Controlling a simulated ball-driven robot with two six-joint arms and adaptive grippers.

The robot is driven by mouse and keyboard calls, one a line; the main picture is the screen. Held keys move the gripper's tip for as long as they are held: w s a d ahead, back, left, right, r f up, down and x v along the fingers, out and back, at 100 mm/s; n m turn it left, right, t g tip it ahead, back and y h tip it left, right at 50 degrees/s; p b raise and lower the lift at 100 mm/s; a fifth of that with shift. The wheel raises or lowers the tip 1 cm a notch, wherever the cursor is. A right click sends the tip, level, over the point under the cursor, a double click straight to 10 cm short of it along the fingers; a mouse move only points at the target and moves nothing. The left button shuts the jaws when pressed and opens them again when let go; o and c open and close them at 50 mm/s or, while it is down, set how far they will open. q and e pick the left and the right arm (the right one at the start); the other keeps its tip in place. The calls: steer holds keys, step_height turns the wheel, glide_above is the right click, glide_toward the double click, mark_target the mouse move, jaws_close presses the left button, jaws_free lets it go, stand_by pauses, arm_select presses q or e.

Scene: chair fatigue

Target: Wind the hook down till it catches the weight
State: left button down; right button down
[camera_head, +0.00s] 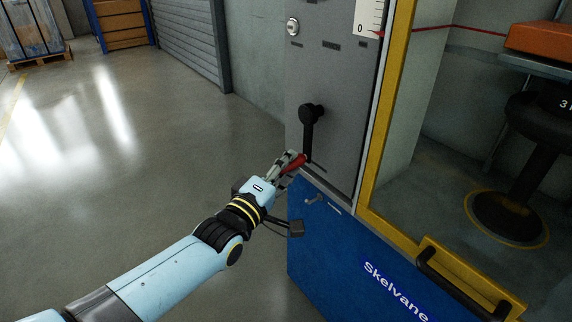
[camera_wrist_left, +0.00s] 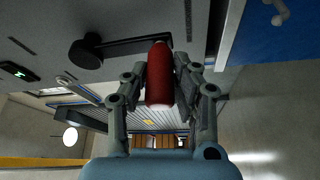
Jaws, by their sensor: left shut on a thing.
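A black crank arm (camera_head: 309,130) sits on the grey machine panel, pointing down from its round hub. Its red handle (camera_head: 294,163) is at the lower end. My left gripper (camera_head: 290,162) is shut on the red handle; the left wrist view shows the handle (camera_wrist_left: 159,78) between both fingers. The black crank arm (camera_wrist_left: 125,48) runs off to the left there. I cannot make out the hook. My right gripper is not in view.
A scale (camera_head: 369,15) with a red pointer near 0 is at the panel's top. A yellow door frame (camera_head: 385,120) with a black handle borders the enclosure. A blue cabinet (camera_head: 330,250) with a small hook-shaped latch is below the crank.

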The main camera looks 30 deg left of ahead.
arm_select(q)
steer(key=c, duration=1.1)
jaws_free()
steer(key=shift+s+d+f, duration=0.1)
steer(key=shift+f, duration=0.05)
steer(key=shift+o, duration=0.2)
steer(key=s+f, duration=0.1)
steer(key=s, duration=1.1)
